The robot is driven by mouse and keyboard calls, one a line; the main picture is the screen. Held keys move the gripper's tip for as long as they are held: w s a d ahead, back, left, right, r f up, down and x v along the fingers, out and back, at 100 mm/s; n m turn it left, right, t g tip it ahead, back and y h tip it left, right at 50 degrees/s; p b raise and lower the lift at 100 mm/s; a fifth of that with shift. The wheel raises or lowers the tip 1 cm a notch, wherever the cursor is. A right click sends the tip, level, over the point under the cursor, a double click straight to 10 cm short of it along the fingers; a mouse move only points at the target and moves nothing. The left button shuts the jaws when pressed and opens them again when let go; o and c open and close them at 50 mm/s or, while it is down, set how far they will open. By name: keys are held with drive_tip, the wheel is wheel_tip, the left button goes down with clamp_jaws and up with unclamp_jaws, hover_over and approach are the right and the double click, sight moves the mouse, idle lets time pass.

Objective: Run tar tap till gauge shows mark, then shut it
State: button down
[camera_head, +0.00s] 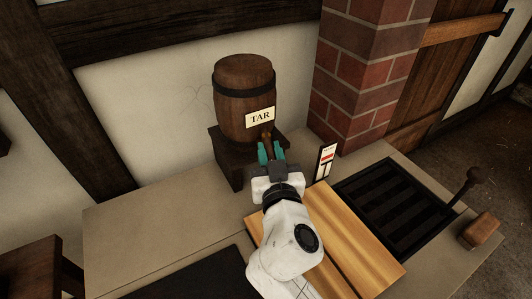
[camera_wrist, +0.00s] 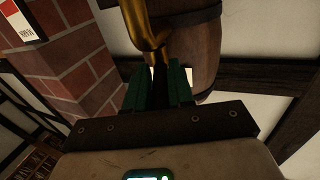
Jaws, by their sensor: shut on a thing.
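The gauge (camera_head: 326,160), a small upright white panel with a red part, stands right of my gripper. It also shows in the wrist view (camera_wrist: 22,22), cut off. I cannot make out its level or any tar flow.
A striped wooden board (camera_head: 345,240) lies under my arm. A black grate (camera_head: 395,205) is to its right, with a lever (camera_head: 468,185) and a wooden block (camera_head: 481,231) beyond. A brick pillar (camera_head: 368,70) rises behind the gauge. The bench's left part (camera_head: 150,225) is clear.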

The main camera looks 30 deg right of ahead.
drive_tip(key=shift+d+n+y, duration=0.15)
drive_tip(key=shift+n+y, duration=0.35)
drive_tip(key=shift+y, duration=0.3)
drive_tip(key=c, duration=1.1)
unclamp_jaws()
drive_tip(key=shift+o, duration=0.2)
drive_tip(key=shift+s, duration=0.1)
drive_tip(key=b+v, duration=0.3)
drive_tip(key=v, duration=0.7)
drive_tip(key=shift+s+f, duration=0.15)
drive_tip(key=shift+s, duration=0.2)
